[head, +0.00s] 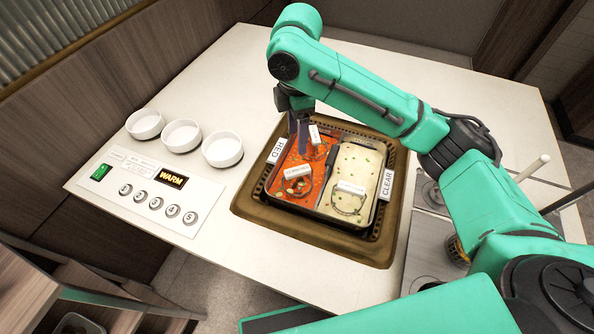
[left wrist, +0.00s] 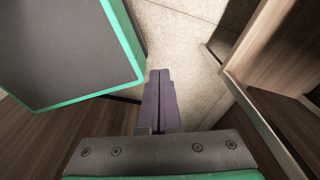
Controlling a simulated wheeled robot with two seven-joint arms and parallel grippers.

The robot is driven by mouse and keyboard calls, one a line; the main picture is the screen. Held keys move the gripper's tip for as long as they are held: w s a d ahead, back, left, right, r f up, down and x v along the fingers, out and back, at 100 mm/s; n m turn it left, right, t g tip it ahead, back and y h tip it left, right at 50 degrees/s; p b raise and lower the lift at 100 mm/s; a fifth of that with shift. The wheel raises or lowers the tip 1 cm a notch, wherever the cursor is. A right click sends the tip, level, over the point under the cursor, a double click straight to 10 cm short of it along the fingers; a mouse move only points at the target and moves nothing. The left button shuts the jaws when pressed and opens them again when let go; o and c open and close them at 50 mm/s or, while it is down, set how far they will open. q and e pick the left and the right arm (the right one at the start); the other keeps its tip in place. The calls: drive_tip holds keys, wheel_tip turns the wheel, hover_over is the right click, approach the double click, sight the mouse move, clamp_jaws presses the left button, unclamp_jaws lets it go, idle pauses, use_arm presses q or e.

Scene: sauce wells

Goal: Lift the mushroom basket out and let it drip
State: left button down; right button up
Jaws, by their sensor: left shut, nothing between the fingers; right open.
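A divided pot (head: 329,216) holds red broth (head: 309,196) on the left and pale broth (head: 361,161) on the right. Two tagged baskets sit in the red side, one at the back (head: 314,134) and one in front (head: 297,172). A third tagged basket (head: 349,189) sits in the pale side. The tags are too small to read, so I cannot tell which is the mushroom basket. My right gripper (head: 299,143) is open, pointing down over the back of the red side, close beside the back basket's tag. My left gripper (left wrist: 159,75) is shut and empty, above the floor.
Three white bowls (head: 181,136) stand left of the pot. A control panel (head: 150,192) with a WARM display is at the front left. RED (head: 277,151) and CLEAR (head: 387,184) signs flank the pot. My right arm crosses above the table's right side.

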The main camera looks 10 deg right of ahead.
hover_over(298, 170)
drive_tip(key=f, duration=0.6)
drive_tip(key=shift+s+a, duration=0.15)
drive_tip(key=shift+s, duration=0.25)
drive_tip(key=f, duration=0.6)
drive_tip(key=shift+w+f+p, duration=0.3)
drive_tip(key=shift+f, duration=0.25)
use_arm(q)
drive_tip(key=shift+s+a+r, duration=0.1)
drive_tip(key=shift+s+r, duration=0.05)
drive_tip(key=shift+s, duration=0.35)
drive_tip(key=shift+s+a+r, duration=0.1)
drive_tip(key=shift+s, duration=0.35)
use_arm(e)
drive_tip(key=shift+w, duration=0.1)
drive_tip(key=shift+c, duration=0.3)
use_arm(q)
drive_tip(key=shift+s, duration=0.2)
use_arm(e)
clamp_jaws()
